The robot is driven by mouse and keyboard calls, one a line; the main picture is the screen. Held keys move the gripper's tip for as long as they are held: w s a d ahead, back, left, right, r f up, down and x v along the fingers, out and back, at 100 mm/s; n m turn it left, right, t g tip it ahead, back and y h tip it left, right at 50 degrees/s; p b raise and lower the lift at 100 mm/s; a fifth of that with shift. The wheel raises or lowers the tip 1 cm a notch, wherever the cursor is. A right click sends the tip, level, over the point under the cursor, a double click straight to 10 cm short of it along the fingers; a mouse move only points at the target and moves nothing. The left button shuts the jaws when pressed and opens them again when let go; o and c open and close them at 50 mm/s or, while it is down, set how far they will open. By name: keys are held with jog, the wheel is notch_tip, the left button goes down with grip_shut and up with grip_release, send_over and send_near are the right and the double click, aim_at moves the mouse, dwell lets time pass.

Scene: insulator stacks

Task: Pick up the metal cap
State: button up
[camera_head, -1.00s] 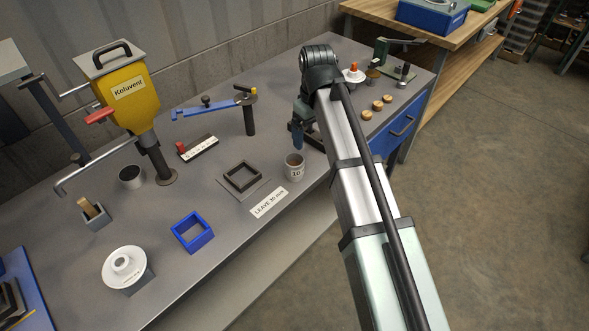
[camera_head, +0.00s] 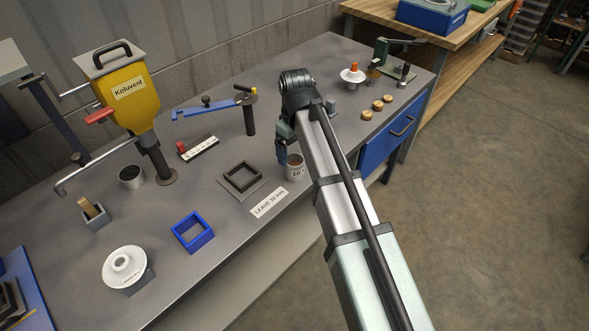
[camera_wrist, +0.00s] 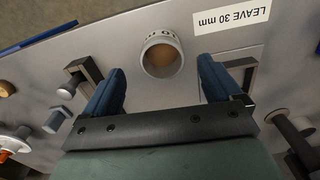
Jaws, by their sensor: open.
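A small grey faceted metal piece (camera_wrist: 55,121), which looks like the metal cap, lies on the bench left of my gripper in the wrist view. A second grey piece (camera_wrist: 65,91) sits by a dark slotted block, so I cannot be certain which is the cap. In the head view a grey piece (camera_head: 333,104) shows just right of my arm; I cannot tell which it is. My gripper (camera_wrist: 160,88) is open and empty, pointing down over the bench. In the head view my gripper (camera_head: 283,150) is beside the labelled cup, its fingers partly hidden by the arm.
The labelled cup (camera_wrist: 160,58) stands just ahead of the fingers in the wrist view. A dark square frame (camera_head: 243,177), a blue frame (camera_head: 192,232) and a yellow dispenser (camera_head: 128,98) stand left. Wooden discs (camera_head: 377,105) and a white insulator (camera_head: 353,76) are right.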

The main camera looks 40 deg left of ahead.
aim_at(294, 162)
jog(key=shift+s+f, duration=0.15)
jog(key=shift+f, duration=2.55)
jog(key=c, duration=1.2)
jog(key=shift+c, duration=0.6)
jog(key=shift+r, duration=0.15)
